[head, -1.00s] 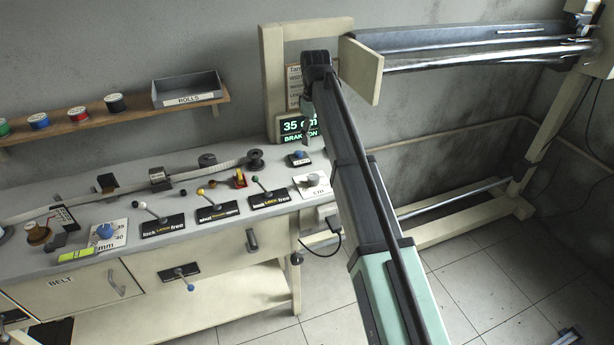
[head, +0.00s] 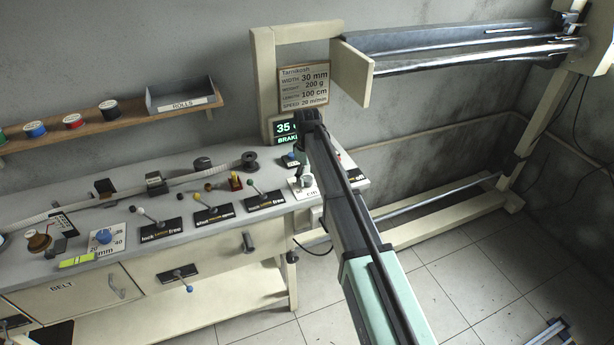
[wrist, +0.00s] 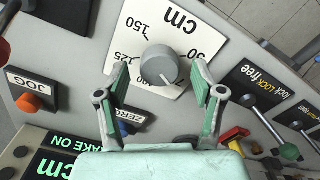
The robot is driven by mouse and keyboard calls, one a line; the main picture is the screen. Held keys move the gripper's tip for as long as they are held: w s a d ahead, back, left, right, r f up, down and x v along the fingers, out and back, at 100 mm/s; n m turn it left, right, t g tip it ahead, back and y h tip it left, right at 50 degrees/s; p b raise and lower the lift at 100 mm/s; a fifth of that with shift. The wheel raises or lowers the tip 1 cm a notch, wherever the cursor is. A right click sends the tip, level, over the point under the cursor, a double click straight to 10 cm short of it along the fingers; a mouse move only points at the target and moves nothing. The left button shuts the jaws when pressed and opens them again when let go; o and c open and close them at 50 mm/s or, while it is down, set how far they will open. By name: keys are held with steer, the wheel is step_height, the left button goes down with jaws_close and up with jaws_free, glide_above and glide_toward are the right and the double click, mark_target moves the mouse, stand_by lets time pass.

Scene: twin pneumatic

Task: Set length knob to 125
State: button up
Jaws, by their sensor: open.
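The length knob (wrist: 160,68) is a grey round dial on a white plate (wrist: 190,30) marked cm, with 150, 125 and other numbers around it. In the head view the knob (head: 305,181) sits near the bench's right end, partly covered by my gripper (head: 302,168). In the wrist view my gripper (wrist: 160,78) is open, with one green-padded finger on each side of the knob and visible gaps between. Whether the fingertips are down at knob height is hard to tell. The knob's pointer direction is not clear.
A green display (head: 286,131) reads 35, partly hidden, with a brake line below. In the wrist view, the JOG button (wrist: 29,102), ZERO button (wrist: 124,126) and a lock/free lever (wrist: 289,152) stand close by. A sign (head: 305,88) lists length 100 cm.

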steer(key=shift+f, duration=0.85)
steer(key=c, duration=1.1)
steer(key=shift+c, duration=0.2)
